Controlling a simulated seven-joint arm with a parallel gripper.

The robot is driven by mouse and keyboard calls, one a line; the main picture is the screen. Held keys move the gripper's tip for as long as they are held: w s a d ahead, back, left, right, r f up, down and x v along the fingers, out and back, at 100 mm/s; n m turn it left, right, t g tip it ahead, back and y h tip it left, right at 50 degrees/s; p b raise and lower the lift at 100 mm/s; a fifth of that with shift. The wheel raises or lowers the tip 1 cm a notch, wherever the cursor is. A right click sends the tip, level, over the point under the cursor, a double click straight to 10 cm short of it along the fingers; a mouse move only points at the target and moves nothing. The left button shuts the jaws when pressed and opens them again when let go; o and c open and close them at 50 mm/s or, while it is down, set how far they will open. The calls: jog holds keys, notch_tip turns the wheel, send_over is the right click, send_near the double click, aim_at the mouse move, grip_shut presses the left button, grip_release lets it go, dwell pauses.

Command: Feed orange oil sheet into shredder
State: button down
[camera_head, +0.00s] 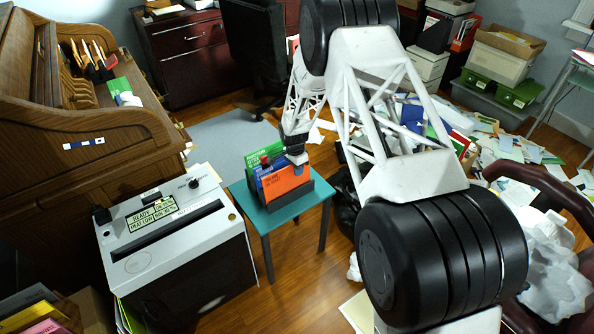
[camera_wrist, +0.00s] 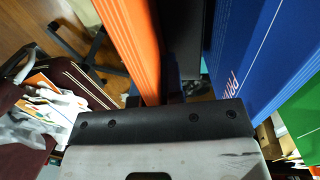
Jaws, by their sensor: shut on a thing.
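The orange sheet (camera_head: 283,188) stands upright at the front of a dark holder (camera_head: 301,195) on a small teal table (camera_head: 245,196). My gripper (camera_head: 297,160) is over its top edge and shut on it; the fingertips are small and partly hidden in the head view. The orange sheet (camera_wrist: 132,40) also shows in the wrist view, running up from the gripper. Whether its lower edge still touches the holder cannot be told. The shredder (camera_head: 168,222), a white-topped box with a long dark slot (camera_head: 166,235) and a display reading "READY", stands left of the table.
A blue sheet (camera_wrist: 252,60) and a green sheet (camera_wrist: 303,112) stand close behind the orange one. A wooden roll-top desk (camera_head: 95,130) is behind the shredder. Scattered papers (camera_head: 520,165) and boxes fill the right. Floor between table and cabinet is mostly clear.

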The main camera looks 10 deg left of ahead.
notch_tip(320, 180, up, 11)
jog(key=shift+f, duration=0.2)
dwell(0.9)
jog(key=shift+a, duration=0.1)
jog(key=s+a+r, duration=0.2)
jog(key=s+a, duration=1.3)
jog(key=a, duration=0.2)
jog(key=s+a+r+t+y, duration=0.1)
jog(key=s+a+r, duration=0.2)
jog(key=s+a, duration=1.3)
jog(key=shift+a, duration=1.2)
jog(key=shift+r, duration=0.1)
notch_tip(320, 180, down, 9)
